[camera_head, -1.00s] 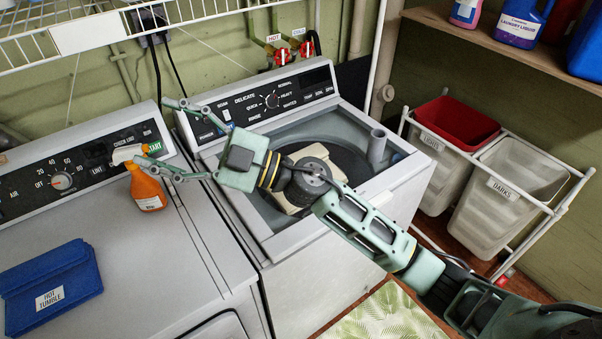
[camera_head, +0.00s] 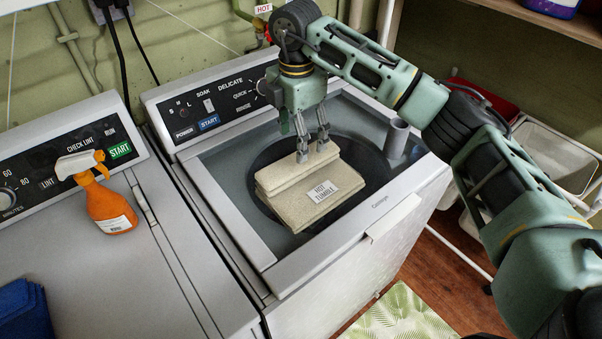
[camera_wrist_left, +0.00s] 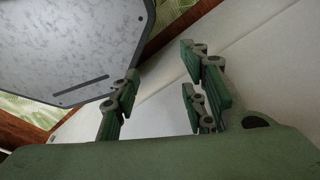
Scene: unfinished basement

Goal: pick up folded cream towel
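The folded cream towel (camera_head: 290,205), with a "HOT TUMBLE" label, lies at the washer's round dark opening (camera_head: 368,170). My right gripper (camera_head: 312,152) points down from above, its visible fingertips touching the towel's raised back fold. Those two fingers are a little apart. Whether cloth is clamped between fingers is hidden. My left gripper (camera_wrist_left: 158,100) shows only in the left wrist view, its fingers spread and nothing between them.
The washer (camera_head: 235,235) stands open beside the dryer (camera_head: 100,255). An orange spray bottle (camera_head: 108,205) and a blue folded cloth (camera_head: 22,312) sit on the dryer. Laundry bins (camera_head: 550,150) stand at right. A leaf-patterned mat (camera_head: 400,315) lies on the floor.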

